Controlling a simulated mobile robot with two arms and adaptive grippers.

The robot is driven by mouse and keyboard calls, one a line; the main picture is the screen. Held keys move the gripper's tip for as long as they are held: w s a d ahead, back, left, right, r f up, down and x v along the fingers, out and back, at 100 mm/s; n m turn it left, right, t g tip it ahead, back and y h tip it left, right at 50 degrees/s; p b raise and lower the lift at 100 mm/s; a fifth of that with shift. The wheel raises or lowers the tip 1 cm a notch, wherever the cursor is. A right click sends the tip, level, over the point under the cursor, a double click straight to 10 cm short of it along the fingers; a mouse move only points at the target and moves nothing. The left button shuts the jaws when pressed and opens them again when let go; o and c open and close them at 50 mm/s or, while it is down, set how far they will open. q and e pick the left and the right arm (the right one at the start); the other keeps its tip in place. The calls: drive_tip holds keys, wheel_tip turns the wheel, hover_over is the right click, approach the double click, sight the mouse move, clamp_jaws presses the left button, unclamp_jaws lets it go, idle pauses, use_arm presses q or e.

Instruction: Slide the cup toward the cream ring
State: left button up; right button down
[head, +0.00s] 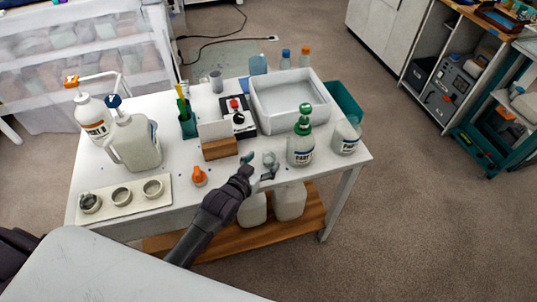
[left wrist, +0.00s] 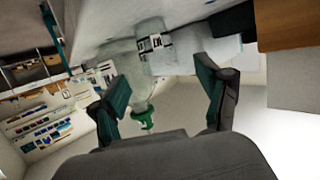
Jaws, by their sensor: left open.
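My left gripper (head: 259,168) reaches over the front of the white table (head: 225,180), its fingers apart. It also shows open in the left wrist view (left wrist: 158,80), with nothing clearly between the pads. A small grey, clear-looking shape (head: 270,160) is at the fingertips in the head view. I cannot tell whether it is a cup, or whether it touches the fingers. A grey cup (head: 216,81) stands at the back of the table. My right gripper is not in view.
A green-pump bottle (head: 301,150) stands right of my left gripper and shows upside down in the wrist view (left wrist: 152,50). A wooden block with a white card (head: 219,148) and an orange-topped item (head: 199,176) stand left of it. Large jugs (head: 135,145) stand further left.

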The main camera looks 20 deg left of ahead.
sight(269, 155)
use_arm(q)
drive_tip(key=shift+x, duration=2.3)
drive_tip(key=c, duration=1.2)
